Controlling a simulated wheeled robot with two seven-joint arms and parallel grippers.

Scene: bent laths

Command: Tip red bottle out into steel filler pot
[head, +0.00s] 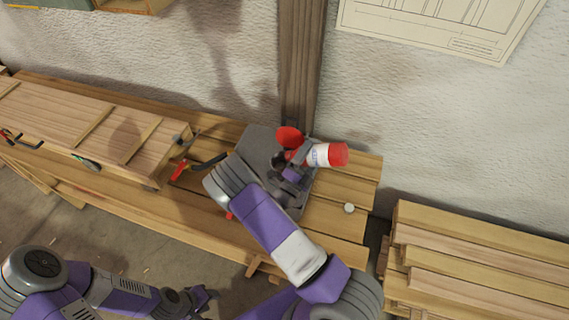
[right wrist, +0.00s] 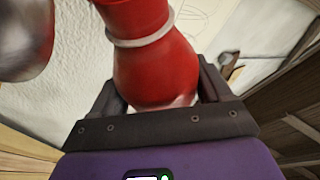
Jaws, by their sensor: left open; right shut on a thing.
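The red bottle (head: 338,155) with a white label lies tilted on its side at the right of my right gripper (head: 292,172). My right gripper is shut on it. In the right wrist view the red bottle (right wrist: 155,62) fills the middle, with a pale ring around it, between the fingers. A blurred grey metal surface at the upper left there looks like the steel filler pot (right wrist: 22,40). A round red shape (head: 289,138) shows beside the bottle in the head view; I cannot tell what it is. My left gripper (head: 207,298) is open and empty, low in front of the bench.
A grey plate (head: 257,142) lies on the wooden bench under my right gripper. A small white round thing (head: 349,208) sits on the bench at right. Red-handled clamps (head: 179,170) and a slatted wooden panel (head: 90,125) are left. Stacked boards (head: 470,250) stand right; a post (head: 300,65) rises behind.

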